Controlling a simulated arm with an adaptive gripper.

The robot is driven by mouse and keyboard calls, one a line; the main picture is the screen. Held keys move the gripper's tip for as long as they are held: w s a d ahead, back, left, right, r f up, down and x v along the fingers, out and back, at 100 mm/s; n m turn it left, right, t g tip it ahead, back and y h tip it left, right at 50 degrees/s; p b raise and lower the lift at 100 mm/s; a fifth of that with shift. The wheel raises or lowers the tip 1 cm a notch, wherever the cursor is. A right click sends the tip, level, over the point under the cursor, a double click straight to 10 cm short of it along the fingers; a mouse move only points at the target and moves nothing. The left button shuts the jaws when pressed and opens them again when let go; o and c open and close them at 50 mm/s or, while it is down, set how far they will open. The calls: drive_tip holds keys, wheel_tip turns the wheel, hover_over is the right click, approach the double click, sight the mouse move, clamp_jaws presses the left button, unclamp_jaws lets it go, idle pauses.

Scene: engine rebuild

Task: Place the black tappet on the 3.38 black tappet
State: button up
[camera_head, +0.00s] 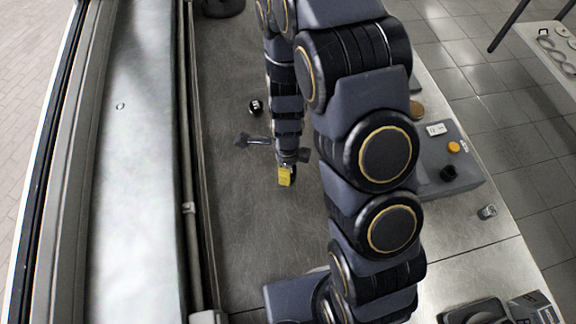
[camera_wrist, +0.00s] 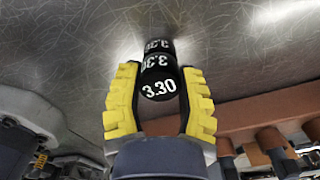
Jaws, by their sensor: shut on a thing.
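In the wrist view my gripper (camera_wrist: 160,80) has its yellow fingers shut on a black tappet (camera_wrist: 150,99), whose round end facing the camera reads 3.30. A second dark cylinder (camera_wrist: 158,44) with a partly visible white number shows just beyond it; I cannot tell whether the two touch. In the head view my gripper (camera_head: 286,177) is low over the middle of the steel bench, and the held tappet is too small to make out there. A black tappet (camera_head: 256,107) with a white marking sits on the bench, farther back and left of the gripper.
The steel bench (camera_head: 240,230) is mostly clear around the gripper. Right of my arm lies a grey tray (camera_head: 470,183) with a yellow round part (camera_head: 453,147) and a black part (camera_head: 448,173). A small metal cylinder (camera_head: 487,211) stands nearby. Brown machinery (camera_wrist: 270,112) shows right in the wrist view.

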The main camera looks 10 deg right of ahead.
drive_tip(key=o, duration=1)
drive_tip(key=shift+f, duration=0.1)
wheel_tip(320, 180, up, 12)
drive_tip(key=f, duration=0.1)
drive_tip(key=s+d+r+n, duration=0.1)
drive_tip(key=s+r+n, duration=0.4)
drive_tip(key=s+n, duration=0.1)
drive_tip(key=s+r+n+g, duration=0.1)
drive_tip(key=s+r+n, duration=0.5)
drive_tip(key=n, duration=0.3)
drive_tip(key=s+d+r+n, duration=0.1)
drive_tip(key=s+r+n, duration=0.4)
drive_tip(key=n, duration=0.3)
drive_tip(key=shift+s+d+r+g, duration=0.15)
drive_tip(key=shift+s+d+g, duration=0.15)
drive_tip(key=shift+s, duration=0.35)
